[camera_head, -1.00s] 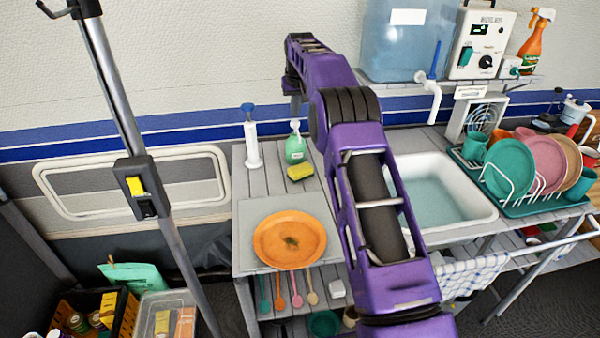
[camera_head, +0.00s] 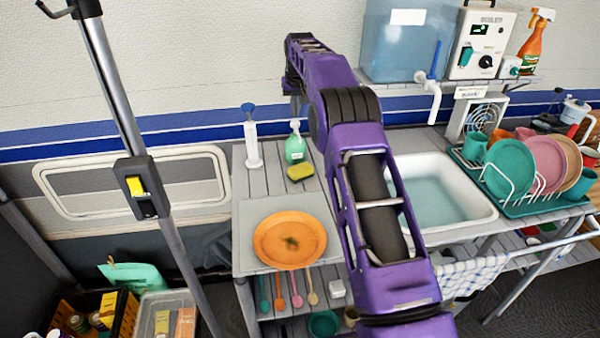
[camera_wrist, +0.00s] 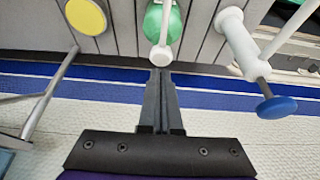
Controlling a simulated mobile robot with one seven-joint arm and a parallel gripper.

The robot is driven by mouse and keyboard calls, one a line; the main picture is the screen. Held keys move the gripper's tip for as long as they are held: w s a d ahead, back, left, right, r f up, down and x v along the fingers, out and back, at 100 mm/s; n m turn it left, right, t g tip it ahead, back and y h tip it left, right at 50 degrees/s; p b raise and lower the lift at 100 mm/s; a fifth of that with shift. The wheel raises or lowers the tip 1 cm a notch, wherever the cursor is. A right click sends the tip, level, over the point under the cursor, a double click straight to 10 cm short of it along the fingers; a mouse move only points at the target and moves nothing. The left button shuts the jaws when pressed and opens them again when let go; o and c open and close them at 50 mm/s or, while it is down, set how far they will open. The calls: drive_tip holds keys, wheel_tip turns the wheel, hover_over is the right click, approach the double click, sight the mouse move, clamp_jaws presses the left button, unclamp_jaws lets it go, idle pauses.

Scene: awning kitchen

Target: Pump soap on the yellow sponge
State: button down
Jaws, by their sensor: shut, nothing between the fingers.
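The green soap bottle (camera_head: 295,150) stands upright at the back of the grey counter; its white pump head (camera_wrist: 163,57) shows in the wrist view. The yellow sponge (camera_head: 300,172) lies flat just in front of the bottle. In the head view my gripper (camera_head: 295,108) is above the bottle, partly hidden by my purple arm.
A white pump with a blue knob (camera_head: 252,138) stands left of the bottle. An orange plate (camera_head: 262,240) sits in front. The sink (camera_head: 480,212) is on the right, with a dish rack (camera_head: 520,208) beyond it. The wall is close behind.

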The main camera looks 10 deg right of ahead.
sight(295, 122)
drive_tip(key=shift+f, duration=0.15)
idle(0.4)
drive_tip(key=shift+f+b, duration=0.7)
drive_tip(key=shift+f, duration=0.75)
drive_tip(key=shift+s, duration=0.1)
drive_tip(key=shift+r+p, duration=1.4)
drive_tip(key=shift+p, duration=0.05)
drive_tip(key=shift+r, duration=0.1)
drive_tip(key=shift+r, duration=2.95)
